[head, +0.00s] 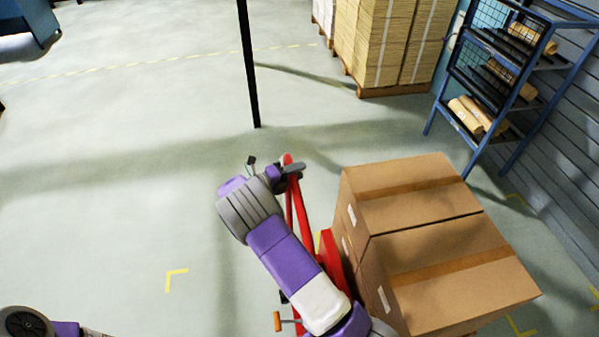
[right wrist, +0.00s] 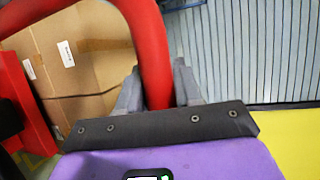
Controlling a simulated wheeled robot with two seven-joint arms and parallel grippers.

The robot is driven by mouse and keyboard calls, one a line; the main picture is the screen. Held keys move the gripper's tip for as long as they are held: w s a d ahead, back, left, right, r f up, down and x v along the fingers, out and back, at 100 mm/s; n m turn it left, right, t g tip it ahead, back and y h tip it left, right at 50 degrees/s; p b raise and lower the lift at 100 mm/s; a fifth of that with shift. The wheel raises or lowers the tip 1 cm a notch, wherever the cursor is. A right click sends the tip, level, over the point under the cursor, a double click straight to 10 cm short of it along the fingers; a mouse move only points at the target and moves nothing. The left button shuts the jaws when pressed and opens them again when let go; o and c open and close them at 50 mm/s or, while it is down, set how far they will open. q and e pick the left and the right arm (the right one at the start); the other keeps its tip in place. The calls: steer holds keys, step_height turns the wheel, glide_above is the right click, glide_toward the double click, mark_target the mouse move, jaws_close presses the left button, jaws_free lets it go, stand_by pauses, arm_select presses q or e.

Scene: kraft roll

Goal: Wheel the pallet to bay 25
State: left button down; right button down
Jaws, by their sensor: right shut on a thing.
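The load is a block of brown cardboard boxes (head: 420,235), in the head view at lower right; the pallet under it is hidden. A red pallet jack (head: 332,252) stands at the left side of the boxes, partly behind my right arm. My right gripper (head: 290,168) is at the top of the jack's red handle. In the right wrist view, the two grey fingers of my right gripper (right wrist: 157,92) are shut around the red handle bar (right wrist: 152,45). Only a part of my left arm shows at the bottom left; its gripper is out of view. No bay number is readable.
A thin black post (head: 249,70) stands ahead on the floor. A blue rack (head: 490,85) with brown rolls stands at right by the slatted wall. Tall stacks of sheets (head: 392,40) stand at the back. Yellow corner marks (head: 175,272) lie on the floor; the left floor is clear.

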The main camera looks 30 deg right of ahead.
steer(key=shift+w+a, duration=0.1)
steer(key=shift+a, duration=0.15)
steer(key=c, duration=0.9)
jaws_free()
steer(key=shift+d+r, duration=0.1)
steer(key=shift+d, duration=0.2)
steer(key=shift+c, duration=0.2)
steer(key=shift+o, duration=0.5)
steer(key=shift+s+d, duration=0.1)
steer(key=shift+s, duration=0.15)
steer(key=a+r+b, duration=0.1)
steer(key=a, duration=0.7)
steer(key=shift+w+r, duration=0.1)
steer(key=shift+w, duration=0.05)
